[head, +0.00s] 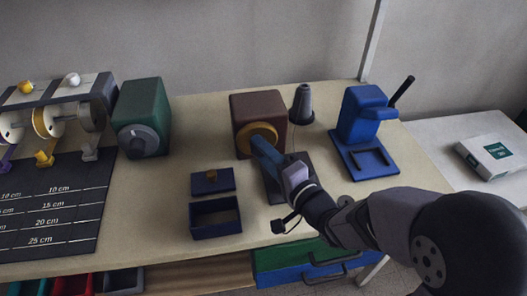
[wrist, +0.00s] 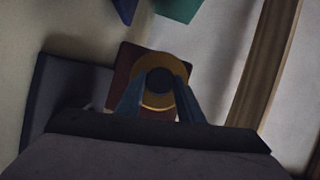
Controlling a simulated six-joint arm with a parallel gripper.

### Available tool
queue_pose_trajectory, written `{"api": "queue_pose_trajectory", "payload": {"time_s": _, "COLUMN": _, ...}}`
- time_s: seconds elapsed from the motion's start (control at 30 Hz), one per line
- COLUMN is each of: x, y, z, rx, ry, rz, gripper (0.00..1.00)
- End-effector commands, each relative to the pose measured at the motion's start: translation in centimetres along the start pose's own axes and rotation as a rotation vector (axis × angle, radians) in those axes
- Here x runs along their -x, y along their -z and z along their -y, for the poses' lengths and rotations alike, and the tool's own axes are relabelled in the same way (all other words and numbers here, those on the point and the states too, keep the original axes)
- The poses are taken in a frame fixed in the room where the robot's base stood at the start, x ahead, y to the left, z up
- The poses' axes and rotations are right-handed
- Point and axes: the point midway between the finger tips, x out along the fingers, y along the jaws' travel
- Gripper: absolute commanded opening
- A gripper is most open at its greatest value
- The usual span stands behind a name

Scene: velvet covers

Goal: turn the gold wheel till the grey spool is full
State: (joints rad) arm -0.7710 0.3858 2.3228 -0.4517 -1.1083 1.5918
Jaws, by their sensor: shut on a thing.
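The gold wheel (head: 243,139) is on the front of a brown box (head: 258,104) in the middle of the table. My gripper (head: 258,142) is shut on it. In the wrist view the blue fingers (wrist: 159,100) lie on either side of a dark hub at the centre of the gold wheel (wrist: 158,58). A grey spool (head: 93,116) appears at the right end of the rack on the left. A dark grey cone (head: 302,108) stands just right of the brown box. How full the spool is cannot be told.
A green box (head: 147,101) with a grey dial stands left of the brown box. A blue press-like device (head: 360,120) with a black lever stands right. A small blue open box (head: 216,231) and its lid (head: 228,184) lie in front. A black measuring mat (head: 60,225) covers the left.

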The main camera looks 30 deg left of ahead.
Motion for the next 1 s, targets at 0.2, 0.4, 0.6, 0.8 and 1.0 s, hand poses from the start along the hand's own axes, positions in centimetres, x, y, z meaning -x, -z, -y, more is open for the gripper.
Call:
{"api": "queue_pose_trajectory", "payload": {"time_s": 0.2, "x": 0.0, "y": 0.1, "z": -0.1, "rx": 0.0, "ry": -0.002, "rz": -0.002, "gripper": 0.44}}
{"api": "queue_pose_trajectory", "payload": {"time_s": 0.4, "x": 0.0, "y": 0.0, "z": 0.0, "rx": 0.0, "ry": -0.001, "rz": -0.001, "gripper": 0.53}}
{"api": "queue_pose_trajectory", "payload": {"time_s": 0.6, "x": 0.2, "y": 0.1, "z": 0.0, "rx": 0.001, "ry": -0.001, "rz": -0.002, "gripper": 0.53}}
{"api": "queue_pose_trajectory", "payload": {"time_s": 0.8, "x": 1.9, "y": 0.1, "z": -0.1, "rx": 0.001, "ry": -0.002, "rz": -0.003, "gripper": 0.53}}
{"api": "queue_pose_trajectory", "payload": {"time_s": 1.0, "x": 5.0, "y": 0.1, "z": 0.0, "rx": 0.0, "ry": -0.001, "rz": -0.004, "gripper": 0.53}}
